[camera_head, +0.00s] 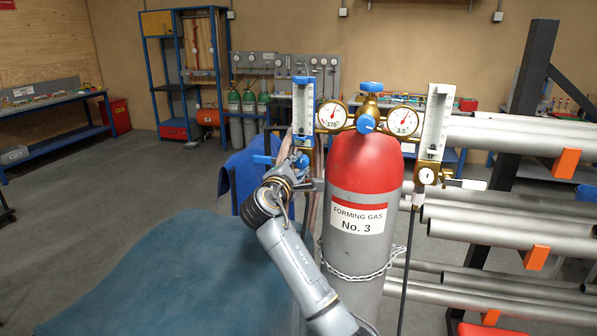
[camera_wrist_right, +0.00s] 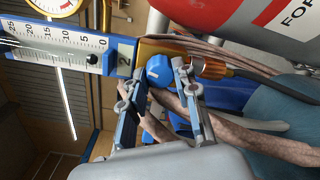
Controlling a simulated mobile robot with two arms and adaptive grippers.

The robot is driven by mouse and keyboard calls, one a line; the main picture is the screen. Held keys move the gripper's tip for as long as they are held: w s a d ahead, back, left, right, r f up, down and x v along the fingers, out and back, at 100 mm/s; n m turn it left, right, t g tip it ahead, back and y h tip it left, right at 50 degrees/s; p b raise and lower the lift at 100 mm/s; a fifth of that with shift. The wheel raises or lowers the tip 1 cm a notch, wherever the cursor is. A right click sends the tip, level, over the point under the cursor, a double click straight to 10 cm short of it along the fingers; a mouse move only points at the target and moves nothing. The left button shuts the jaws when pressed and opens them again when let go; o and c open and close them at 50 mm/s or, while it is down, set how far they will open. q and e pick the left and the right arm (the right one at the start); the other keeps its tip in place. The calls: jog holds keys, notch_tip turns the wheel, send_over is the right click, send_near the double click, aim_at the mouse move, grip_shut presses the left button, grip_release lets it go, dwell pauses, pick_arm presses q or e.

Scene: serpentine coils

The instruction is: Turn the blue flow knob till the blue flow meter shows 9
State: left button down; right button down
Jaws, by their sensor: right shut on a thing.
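The blue flow meter (camera_head: 303,105) stands upright left of the red-topped gas cylinder (camera_head: 368,160). In the right wrist view the blue flow meter (camera_wrist_right: 60,45) lies sideways, its scale running from 25 to 0. Its dark ball sits near the low end, between the 0 and 5 marks. The blue flow knob (camera_wrist_right: 158,69) is just below the meter's base. My right gripper (camera_wrist_right: 162,78) is shut on it, with a finger on each side. In the head view my right gripper (camera_head: 298,162) is at the meter's foot, small and partly blurred. My left gripper is not in view.
Two round gauges, reading about 175 (camera_head: 332,115) and 3.5 (camera_head: 403,121), flank a blue valve knob (camera_head: 366,123). A white flow meter (camera_head: 437,115) is right of the cylinder. Metal pipes (camera_head: 510,225) fill the right side. Hoses (camera_wrist_right: 260,145) run near the gripper.

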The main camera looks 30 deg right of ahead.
jog(key=m+b, duration=0.4)
jog(key=m, duration=0.1)
jog(key=shift+f+m, duration=0.15)
jog(key=shift+m, duration=0.15)
jog(key=m+b, duration=0.3)
jog(key=m, duration=0.2)
jog(key=shift+y, duration=0.3)
jog(key=shift+b, duration=0.3)
jog(key=c, duration=1)
grip_release()
jog(key=shift+d, duration=0.1)
jog(key=v, duration=1.2)
